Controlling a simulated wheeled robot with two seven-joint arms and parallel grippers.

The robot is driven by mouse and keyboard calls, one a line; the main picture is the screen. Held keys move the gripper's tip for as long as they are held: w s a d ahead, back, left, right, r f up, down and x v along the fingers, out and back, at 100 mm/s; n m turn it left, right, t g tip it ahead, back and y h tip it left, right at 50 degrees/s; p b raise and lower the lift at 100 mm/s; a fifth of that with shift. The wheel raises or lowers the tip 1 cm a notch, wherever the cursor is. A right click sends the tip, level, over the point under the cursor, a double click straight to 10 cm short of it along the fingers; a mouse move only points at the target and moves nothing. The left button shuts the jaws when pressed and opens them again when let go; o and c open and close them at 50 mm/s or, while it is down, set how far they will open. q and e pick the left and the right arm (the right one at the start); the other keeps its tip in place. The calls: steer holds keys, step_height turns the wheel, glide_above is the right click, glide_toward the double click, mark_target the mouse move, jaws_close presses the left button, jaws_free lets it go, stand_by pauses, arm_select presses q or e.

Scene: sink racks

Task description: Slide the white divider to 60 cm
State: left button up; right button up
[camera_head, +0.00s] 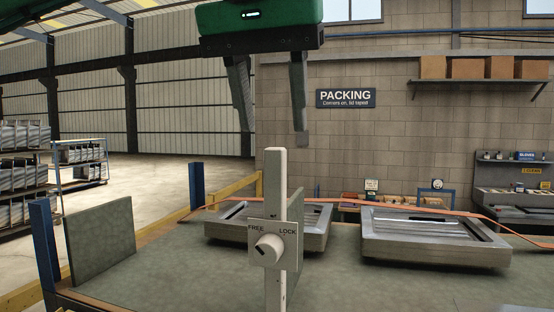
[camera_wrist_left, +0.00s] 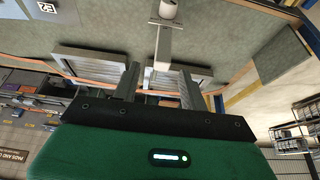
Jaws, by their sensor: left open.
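The white divider (camera_head: 277,175) is an upright post on the bench, and it also shows in the left wrist view (camera_wrist_left: 163,50). Its plate (camera_head: 288,232) reads FREE on the left and LOCK on the right. The round knob (camera_head: 270,249) on it has a dark mark on its left side, toward FREE. My left gripper (camera_head: 272,138) is open and empty, fingers pointing down, above the post's top. In the left wrist view the post lies between the two fingers (camera_wrist_left: 159,72); I cannot tell the exact gap. No centimetre scale is readable. My right gripper is not in view.
Two grey metal frames (camera_head: 312,243) (camera_head: 436,257) lie on the bench behind and right of the divider. A grey-green upright panel (camera_head: 101,240) stands at the bench's left. The bench top (camera_head: 190,275) between panel and divider is clear.

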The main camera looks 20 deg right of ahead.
mark_target(274, 148)
arm_select(q)
steer(key=w+f, duration=0.1)
steer(key=w+d+f, duration=0.1)
steer(key=w+f, duration=0.1)
steer(key=shift+f+p, duration=0.3)
steer(key=shift+p, duration=0.1)
steer(key=shift+p+x, duration=0.35)
steer(key=shift+x, duration=0.8)
steer(key=shift+s+f, duration=0.2)
steer(key=shift+f, duration=0.15)
steer(key=shift+s+f, duration=0.1)
steer(key=shift+f, duration=0.1)
steer(key=shift+w+d+f, duration=0.15)
steer(key=shift+w+f, duration=0.05)
steer(key=shift+w, duration=0.05)
steer(key=shift+s, duration=0.1)
steer(key=c, duration=0.9)
jaws_close()
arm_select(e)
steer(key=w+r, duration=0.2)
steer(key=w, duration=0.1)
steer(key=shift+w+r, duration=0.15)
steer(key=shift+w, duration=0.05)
